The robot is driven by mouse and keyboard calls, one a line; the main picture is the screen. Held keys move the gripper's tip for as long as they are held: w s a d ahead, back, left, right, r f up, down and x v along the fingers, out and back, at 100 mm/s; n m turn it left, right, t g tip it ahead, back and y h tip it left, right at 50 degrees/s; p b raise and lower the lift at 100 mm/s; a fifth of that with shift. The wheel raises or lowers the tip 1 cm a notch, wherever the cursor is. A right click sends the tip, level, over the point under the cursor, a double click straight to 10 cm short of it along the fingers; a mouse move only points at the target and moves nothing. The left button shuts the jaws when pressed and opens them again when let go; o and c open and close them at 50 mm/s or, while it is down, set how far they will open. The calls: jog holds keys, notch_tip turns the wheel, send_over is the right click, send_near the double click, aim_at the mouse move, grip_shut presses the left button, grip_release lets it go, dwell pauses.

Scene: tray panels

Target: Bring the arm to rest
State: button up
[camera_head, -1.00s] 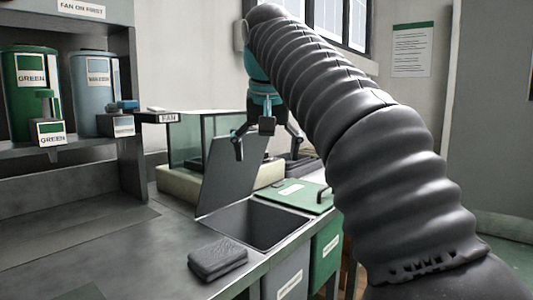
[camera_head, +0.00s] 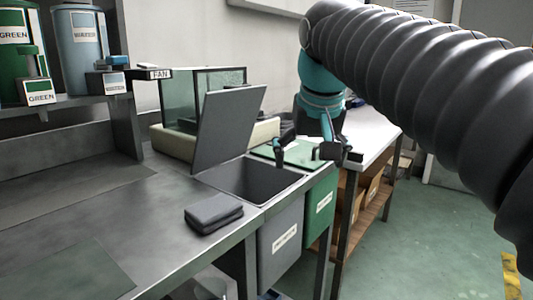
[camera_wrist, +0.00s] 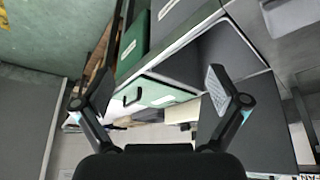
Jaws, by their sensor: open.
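My gripper (camera_head: 314,154) hangs from the teal wrist of my arm (camera_head: 430,85), over the green-lidded bin side of the bench in the head view. Its two dark fingers are spread apart with nothing between them. They also show wide open in the wrist view (camera_wrist: 160,88). The green lid (camera_head: 300,153) lies partly behind the fingers, and I cannot tell the gap between them. The nearer bin opening (camera_head: 235,178) is uncovered, with its dark grey lid (camera_head: 228,128) standing tilted up beside it.
A dark folded cloth-like block (camera_head: 213,210) lies on the metal bench (camera_head: 120,215). Green (camera_head: 15,60) and grey-blue (camera_head: 80,45) canisters stand on the left shelf. A glass-walled box (camera_head: 185,100) is behind the lid. A white-topped table (camera_head: 370,135) stands behind my gripper. Open floor (camera_head: 440,225) lies at right.

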jog(key=s+d+f, duration=0.4)
jog(key=s+f, duration=0.4)
jog(key=f, duration=0.4)
jog(key=s+d+f, duration=0.4)
jog(key=s+f, duration=0.5)
jog(key=f, duration=0.4)
jog(key=shift+m+t, duration=0.3)
jog(key=shift+d, duration=0.1)
